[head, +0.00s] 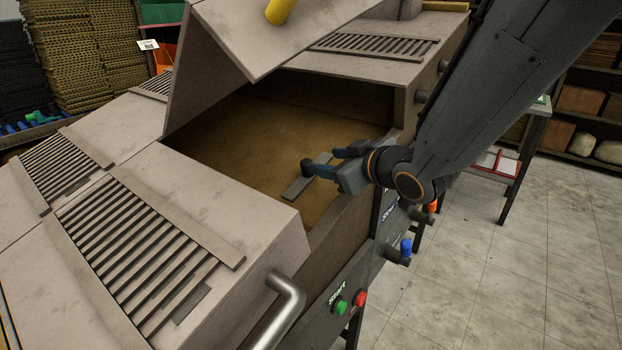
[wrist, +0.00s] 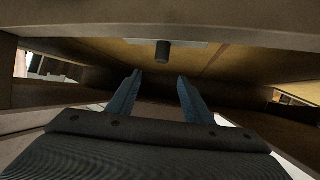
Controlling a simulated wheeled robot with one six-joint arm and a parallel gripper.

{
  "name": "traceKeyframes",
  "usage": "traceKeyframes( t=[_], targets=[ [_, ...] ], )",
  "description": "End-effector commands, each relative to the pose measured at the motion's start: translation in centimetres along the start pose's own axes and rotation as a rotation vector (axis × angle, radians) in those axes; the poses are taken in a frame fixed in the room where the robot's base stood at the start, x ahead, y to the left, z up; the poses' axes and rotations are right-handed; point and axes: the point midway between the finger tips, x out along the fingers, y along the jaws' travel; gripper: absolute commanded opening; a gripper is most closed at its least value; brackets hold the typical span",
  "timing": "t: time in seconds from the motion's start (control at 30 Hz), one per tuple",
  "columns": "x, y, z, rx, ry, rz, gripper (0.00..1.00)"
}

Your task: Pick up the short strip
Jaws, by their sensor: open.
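A short grey strip (head: 294,190) with a dark round knob (head: 307,168) lies on the brown floor inside the open machine bay. In the wrist view the strip (wrist: 190,43) is pale, and its dark knob (wrist: 163,52) shows ahead, roughly in line with the gap between the fingers. My gripper (head: 325,161) is open and reaches into the bay from the right, with its fingers beside the knob. In the wrist view both blue-grey fingers (wrist: 160,76) are apart with nothing between them. The head view does not show clearly whether a finger touches the knob.
The bay's front wall (head: 345,235) stands close below my wrist. A raised lid (head: 245,45) with a yellow handle (head: 279,10) hangs over the far side. Slatted covers (head: 130,240) and a silver handle (head: 283,310) are at the left. The bay floor left of my gripper is clear.

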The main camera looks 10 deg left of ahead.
Motion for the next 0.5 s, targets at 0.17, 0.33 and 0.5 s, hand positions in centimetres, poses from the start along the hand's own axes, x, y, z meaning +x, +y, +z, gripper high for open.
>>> traceKeyframes(
  t=[0.17, 0.33, 0.5],
  targets=[
    [1.2, -0.2, 1.9, 0.0, 0.0, -0.001, 0.46],
    [1.9, -0.3, 2.4, 0.0, 0.0, -0.002, 0.46],
    [3.3, -0.3, 2.3, 0.0, -0.001, -0.004, 0.46]
  ],
)
